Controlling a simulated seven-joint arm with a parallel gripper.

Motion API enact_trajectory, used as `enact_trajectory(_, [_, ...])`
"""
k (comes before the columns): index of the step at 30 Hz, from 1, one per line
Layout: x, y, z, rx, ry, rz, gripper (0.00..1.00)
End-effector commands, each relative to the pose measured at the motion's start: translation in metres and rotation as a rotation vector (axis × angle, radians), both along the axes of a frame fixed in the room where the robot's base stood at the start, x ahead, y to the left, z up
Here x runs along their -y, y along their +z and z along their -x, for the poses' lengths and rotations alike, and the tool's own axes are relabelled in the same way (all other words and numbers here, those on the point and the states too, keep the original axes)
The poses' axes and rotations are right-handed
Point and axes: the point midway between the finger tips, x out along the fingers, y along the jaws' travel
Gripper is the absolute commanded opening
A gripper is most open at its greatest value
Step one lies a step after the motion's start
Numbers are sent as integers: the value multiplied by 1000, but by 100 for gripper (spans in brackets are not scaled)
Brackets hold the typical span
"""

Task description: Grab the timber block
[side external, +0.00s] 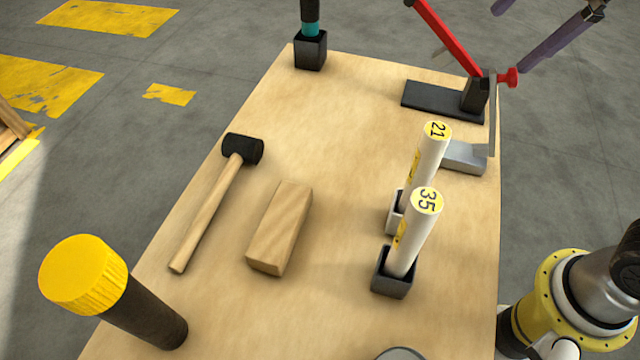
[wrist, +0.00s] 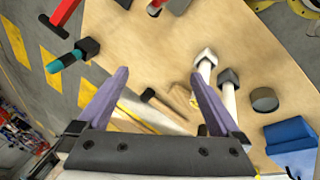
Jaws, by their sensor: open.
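The timber block (side external: 280,228) is a light wooden cuboid lying flat on the wooden table, between the mallet and the white tubes. In the wrist view a tan piece that looks like the block (wrist: 180,97) shows beside the mallet, partly hidden by a finger. My gripper (side external: 507,40) has purple fingers and hangs above the far right edge of the table, well away from the block. In the wrist view my gripper (wrist: 159,73) is wide open with nothing between its fingers.
A black-headed mallet (side external: 215,205) lies left of the block. White tubes marked 21 (side external: 428,150) and 35 (side external: 413,235) stand in holders to its right. A yellow-capped dark cylinder (side external: 120,290) is at front left. A red-handled clamp (side external: 450,40) stands far right.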

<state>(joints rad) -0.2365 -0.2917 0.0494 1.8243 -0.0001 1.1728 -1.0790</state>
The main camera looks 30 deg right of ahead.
Motion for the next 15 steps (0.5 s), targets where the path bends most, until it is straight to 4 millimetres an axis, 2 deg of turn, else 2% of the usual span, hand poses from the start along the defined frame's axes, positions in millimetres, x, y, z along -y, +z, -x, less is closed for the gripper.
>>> enact_trajectory(1, [-20, -1, -18, -21, 102, 28, 100])
enact_trajectory(3, [-46, -2, -39, -41, 239, 66, 100])
enact_trajectory(7, [-102, -15, -70, -81, 475, 126, 100])
enact_trajectory(11, [-166, -42, -89, -126, 684, 176, 100])
enact_trajectory(15, [-236, -84, -93, -180, 852, 215, 100])
